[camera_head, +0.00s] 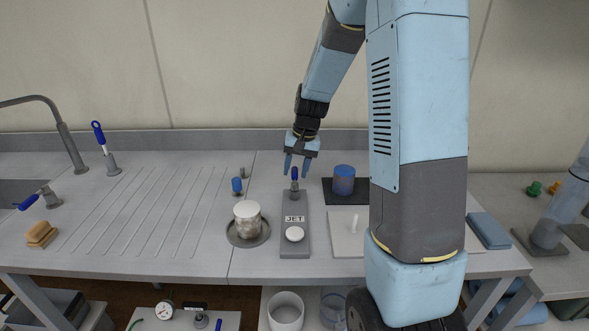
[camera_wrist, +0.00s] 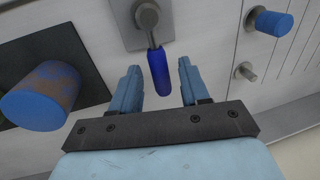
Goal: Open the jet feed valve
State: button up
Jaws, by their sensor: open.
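The jet feed valve is a blue-handled lever (camera_head: 294,174) on a round grey base at the back of a grey plate (camera_head: 299,249) marked JET. In the wrist view the blue handle (camera_wrist: 160,75) lies between my two fingers, with a gap on each side, and its stem runs up to the round base (camera_wrist: 146,15). My gripper (camera_head: 296,172) is open around the handle and appears not to touch it. My gripper also shows in the wrist view (camera_wrist: 157,80), pale blue with dark mounts. A white round button (camera_head: 294,234) sits on the front of the JET plate.
A blue cylinder (camera_head: 344,180) on a dark mat stands right of the valve. A jar with a white lid (camera_head: 246,218) stands on a round dish to the left. A small blue-capped peg (camera_head: 237,186) is behind it. The ribbed drainboard (camera_head: 150,215) is clear.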

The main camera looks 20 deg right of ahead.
jog(key=shift+f, duration=0.1)
jog(key=shift+c, duration=0.3)
grip_shut()
